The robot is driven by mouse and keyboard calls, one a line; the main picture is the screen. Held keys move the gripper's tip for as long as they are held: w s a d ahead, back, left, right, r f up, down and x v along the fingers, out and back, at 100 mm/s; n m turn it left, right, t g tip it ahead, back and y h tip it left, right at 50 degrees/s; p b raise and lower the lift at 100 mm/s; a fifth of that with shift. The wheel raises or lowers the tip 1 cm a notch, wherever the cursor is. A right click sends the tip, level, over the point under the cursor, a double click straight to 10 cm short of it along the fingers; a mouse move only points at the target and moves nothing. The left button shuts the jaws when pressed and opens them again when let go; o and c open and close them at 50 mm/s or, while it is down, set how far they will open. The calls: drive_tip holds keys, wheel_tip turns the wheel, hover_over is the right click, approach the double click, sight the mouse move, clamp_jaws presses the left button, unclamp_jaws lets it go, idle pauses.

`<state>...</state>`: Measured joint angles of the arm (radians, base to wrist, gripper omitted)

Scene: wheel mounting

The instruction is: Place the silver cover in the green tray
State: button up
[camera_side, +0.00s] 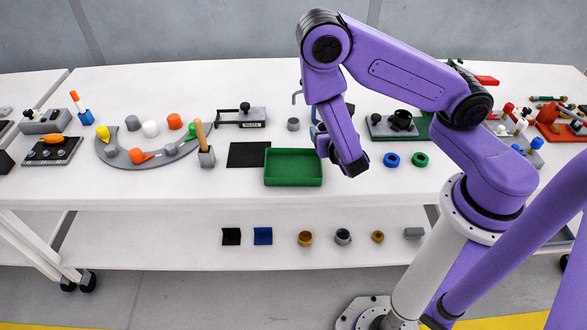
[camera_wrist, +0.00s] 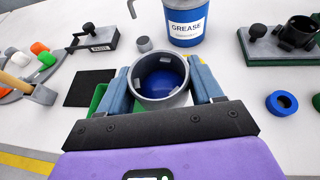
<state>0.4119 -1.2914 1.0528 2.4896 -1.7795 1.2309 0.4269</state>
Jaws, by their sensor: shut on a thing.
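My gripper (camera_wrist: 161,84) is shut on the silver cover (camera_wrist: 146,97), a round grey cup-like piece with an open top and a blue inside, held between the two blue-grey fingers. In the side view my gripper (camera_side: 350,164) hangs at the right end of the green tray (camera_side: 293,182), and the arm hides the cover. The tray is shallow, rectangular and looks empty in the side view. In the wrist view only a strip of the green tray (camera_wrist: 97,99) shows, behind the left finger. The cover's height above the table is hard to tell.
A blue grease can (camera_wrist: 186,24) and a small grey cylinder (camera_wrist: 144,44) stand beyond the gripper. A black mat (camera_side: 247,154) lies left of the tray. Blue (camera_side: 391,160) and green (camera_side: 420,159) rings lie to the right. The table in front of the tray is clear.

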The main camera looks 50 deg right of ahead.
drive_tip(key=s+a+r+m+g+h, duration=0.2)
drive_tip(key=s+a, duration=0.3)
drive_tip(key=s, duration=0.2)
hover_over(293, 171)
drive_tip(key=f, duration=0.6)
drive_tip(key=s+f, duration=0.1)
drive_tip(key=f, duration=0.2)
drive_tip(key=shift+w+f, duration=0.3)
drive_tip(key=shift+w+f+t, duration=0.15)
drive_tip(key=shift+f, duration=0.75)
drive_tip(key=shift+w+f+t, duration=0.1)
drive_tip(key=shift+f+t, duration=0.05)
drive_tip(key=shift+f, duration=0.7)
drive_tip(key=shift+f, duration=0.1)
drive_tip(key=o, duration=1.3)
drive_tip(key=shift+c, duration=0.2)
